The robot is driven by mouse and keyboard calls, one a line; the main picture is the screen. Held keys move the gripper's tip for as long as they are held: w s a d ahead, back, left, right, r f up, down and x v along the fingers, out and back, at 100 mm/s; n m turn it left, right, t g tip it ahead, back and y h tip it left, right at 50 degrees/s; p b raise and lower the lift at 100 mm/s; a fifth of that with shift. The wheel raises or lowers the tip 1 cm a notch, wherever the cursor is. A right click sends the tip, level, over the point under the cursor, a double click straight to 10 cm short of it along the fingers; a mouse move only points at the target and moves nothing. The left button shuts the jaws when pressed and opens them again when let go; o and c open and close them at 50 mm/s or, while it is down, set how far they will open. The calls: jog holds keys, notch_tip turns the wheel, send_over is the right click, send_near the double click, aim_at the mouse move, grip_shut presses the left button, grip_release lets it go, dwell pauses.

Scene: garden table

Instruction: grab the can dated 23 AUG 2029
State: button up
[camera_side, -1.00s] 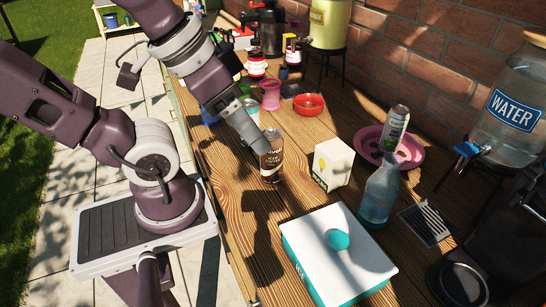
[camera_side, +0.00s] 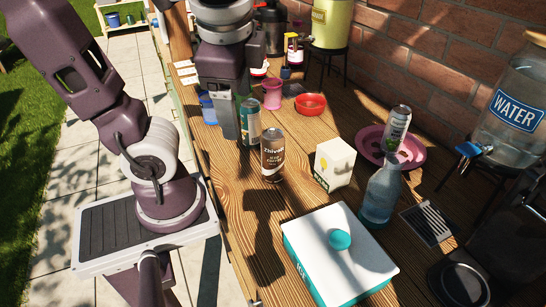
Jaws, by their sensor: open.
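Three cans are in the side view; I cannot read a date on any of them. A dark brown can (camera_side: 272,155) stands upright on the wooden table, left of the milk-carton-like box. A green and blue can (camera_side: 251,124) stands just behind it to the left. A pale can (camera_side: 397,128) stands on the pink plate at the right. My gripper (camera_side: 240,118) is open and points down at the green and blue can. One finger shows along the can's left side; the other is partly hidden. I cannot tell whether the fingers touch it.
A white box (camera_side: 333,164) and a blue glass bottle (camera_side: 379,192) stand right of the brown can. A white-lidded cooler (camera_side: 340,260) fills the front. A red bowl (camera_side: 310,104) and pink cup (camera_side: 271,95) stand behind. The pink plate (camera_side: 415,152) lies near the brick wall.

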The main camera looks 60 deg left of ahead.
aim_at(277, 154)
jog(key=w+r+m+y, duration=0.1)
jog(key=w+m+y, duration=0.8)
jog(key=m, duration=0.4)
jog(key=shift+y, duration=0.6)
jog(key=f, duration=1)
jog(key=s+f, duration=0.1)
jog(key=f, duration=0.4)
jog(key=shift+d, duration=0.1)
jog(key=x, duration=0.7)
jog(key=shift+w+d+f, duration=0.15)
jog(key=shift+f, duration=0.1)
grip_shut()
